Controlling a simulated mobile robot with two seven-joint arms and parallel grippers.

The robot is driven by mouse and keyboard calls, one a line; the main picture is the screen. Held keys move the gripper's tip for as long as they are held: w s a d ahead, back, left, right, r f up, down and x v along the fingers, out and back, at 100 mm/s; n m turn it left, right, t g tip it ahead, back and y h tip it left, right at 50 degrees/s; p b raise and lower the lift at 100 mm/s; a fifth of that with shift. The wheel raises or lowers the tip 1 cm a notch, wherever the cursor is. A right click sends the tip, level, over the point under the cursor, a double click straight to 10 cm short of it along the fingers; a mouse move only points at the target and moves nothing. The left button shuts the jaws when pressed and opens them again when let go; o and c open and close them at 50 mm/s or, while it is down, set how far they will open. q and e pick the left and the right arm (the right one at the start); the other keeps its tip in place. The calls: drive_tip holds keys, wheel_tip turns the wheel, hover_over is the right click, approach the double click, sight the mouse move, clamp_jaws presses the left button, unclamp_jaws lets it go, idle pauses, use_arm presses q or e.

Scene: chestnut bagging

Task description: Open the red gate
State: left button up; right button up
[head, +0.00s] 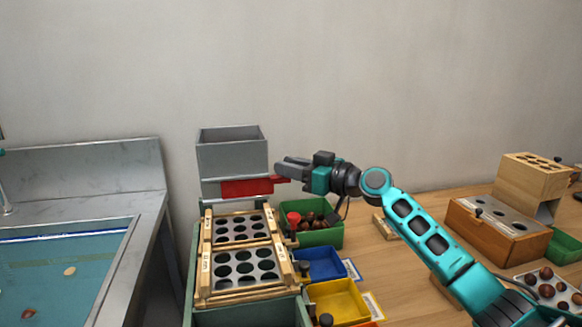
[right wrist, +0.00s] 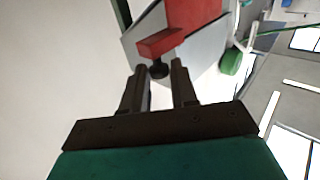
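The red gate (head: 247,187) is a flat red plate under the grey hopper (head: 232,157). Its red end sticks out at the hopper's right side. In the right wrist view the red gate (right wrist: 162,41) shows a crossbar with a dark knob (right wrist: 158,70). My right gripper (head: 279,171) is beside the hopper's right side, close to the gate's end. In the right wrist view my right gripper (right wrist: 159,68) is open, its fingertips on either side of the knob. I cannot tell whether they touch it. My left gripper is out of view.
Below the hopper stand wooden-framed trays with round holes (head: 204,262). To their right are a green bin of chestnuts (head: 325,238), a blue bin (head: 318,264) and a yellow bin (head: 338,301). A sink (head: 120,250) is at left, wooden boxes (head: 500,235) at right.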

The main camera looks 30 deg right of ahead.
clamp_jaws()
drive_tip(key=d+b, duration=0.2)
drive_tip(key=s+d+b, duration=0.1)
drive_tip(key=d+b, duration=0.1)
drive_tip(key=shift+s+d+b, duration=0.15)
drive_tip(key=shift+d+b, duration=0.2)
drive_tip(key=shift+d, duration=0.05)
drive_tip(key=shift+o, duration=1.8)
unclamp_jaws()
